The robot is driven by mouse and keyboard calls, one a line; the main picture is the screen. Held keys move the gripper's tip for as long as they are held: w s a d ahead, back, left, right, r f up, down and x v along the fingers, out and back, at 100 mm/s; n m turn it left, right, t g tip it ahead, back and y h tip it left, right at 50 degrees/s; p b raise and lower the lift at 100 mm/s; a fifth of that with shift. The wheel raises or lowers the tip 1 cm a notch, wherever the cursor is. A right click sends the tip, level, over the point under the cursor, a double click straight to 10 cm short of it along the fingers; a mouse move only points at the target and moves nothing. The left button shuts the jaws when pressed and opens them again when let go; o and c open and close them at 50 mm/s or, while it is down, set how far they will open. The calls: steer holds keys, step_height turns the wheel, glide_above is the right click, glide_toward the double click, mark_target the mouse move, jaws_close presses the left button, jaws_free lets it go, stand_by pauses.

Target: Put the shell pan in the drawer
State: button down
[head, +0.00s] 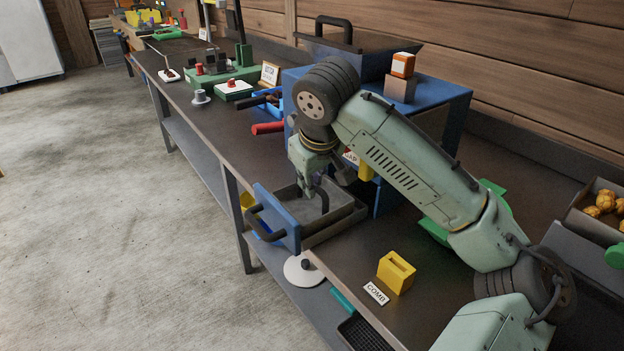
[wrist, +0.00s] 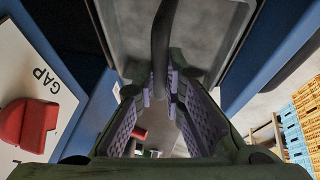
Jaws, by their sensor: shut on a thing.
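The drawer (head: 278,218) is pulled out of the blue cabinet (head: 436,110), with a blue front and a dark bar handle. My gripper (head: 318,190) points down over the open drawer. In the wrist view its pads (wrist: 160,100) close around a dark bar-like handle (wrist: 163,40). The handle seems to belong to a grey, round-cornered pan (wrist: 210,50), which I take as the shell pan. In the head view grey metal (head: 309,207) shows below my gripper, inside the drawer's outline. I cannot tell whether the pan touches the drawer floor.
A yellow block (head: 396,272) with a COMB card (head: 376,293) stands on the bench at front. A dark lidded box (head: 355,50) and an orange-topped block (head: 402,70) stand on the cabinet. A red-handled thing (head: 267,128) lies left of it. A GAP card (wrist: 35,80) is close by.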

steer(key=shift+f, duration=0.45)
steer(key=c, duration=1.6)
jaws_free()
